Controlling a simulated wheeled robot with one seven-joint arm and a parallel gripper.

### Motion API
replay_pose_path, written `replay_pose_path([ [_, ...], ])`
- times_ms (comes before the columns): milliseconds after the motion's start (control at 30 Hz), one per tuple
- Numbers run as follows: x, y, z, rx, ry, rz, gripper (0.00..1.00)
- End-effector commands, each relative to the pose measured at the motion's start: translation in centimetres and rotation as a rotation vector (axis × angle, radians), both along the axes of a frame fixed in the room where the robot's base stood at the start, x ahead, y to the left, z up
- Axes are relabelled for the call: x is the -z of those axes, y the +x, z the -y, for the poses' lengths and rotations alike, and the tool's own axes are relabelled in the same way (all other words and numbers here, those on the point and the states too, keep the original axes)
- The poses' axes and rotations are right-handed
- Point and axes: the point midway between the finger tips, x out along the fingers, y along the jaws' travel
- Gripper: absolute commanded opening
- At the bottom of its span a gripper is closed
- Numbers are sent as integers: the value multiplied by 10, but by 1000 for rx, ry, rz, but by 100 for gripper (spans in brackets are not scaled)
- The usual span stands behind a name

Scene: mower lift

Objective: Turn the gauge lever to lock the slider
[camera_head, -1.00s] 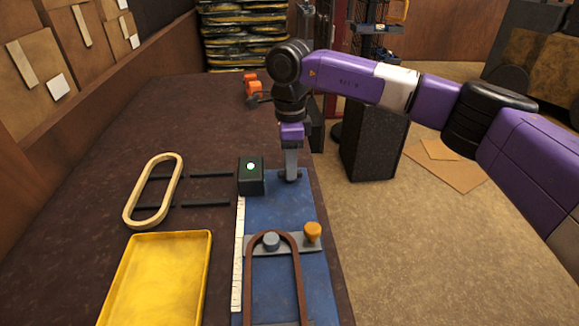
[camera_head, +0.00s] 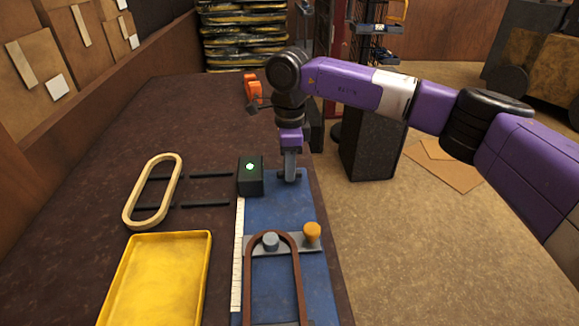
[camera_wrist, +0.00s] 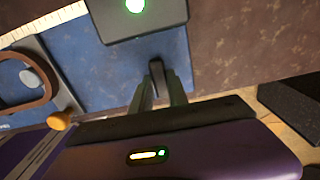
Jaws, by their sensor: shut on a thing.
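The blue gauge plate (camera_head: 275,210) lies along the right side of the dark bench, with a white scale strip on its left edge. My gripper (camera_head: 290,175) points down at its far end. It is shut on a small dark upright part there, which I take as the gauge lever (camera_wrist: 157,68); the fingers hide most of it. A black box with a lit green light (camera_head: 251,188) stands just left of the gripper. The grey slider (camera_head: 288,243) crosses the plate nearer me, with a grey post and an orange knob (camera_head: 312,231). A brown belt loop (camera_head: 298,275) goes around the post.
A yellow tray (camera_head: 207,285) lies at the front left. A pale oval ring (camera_head: 178,180) lies on the bench by dark bars. An orange object (camera_head: 253,88) sits at the back. A black cabinet (camera_head: 372,150) stands right of the bench.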

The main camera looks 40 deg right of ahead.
Motion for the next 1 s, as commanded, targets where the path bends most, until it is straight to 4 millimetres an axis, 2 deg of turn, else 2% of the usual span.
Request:
replay_pose_path([
  [367,-2,0,0,207,0,-1,0],
  [1000,-2,0,0,813,-1,0,0],
])
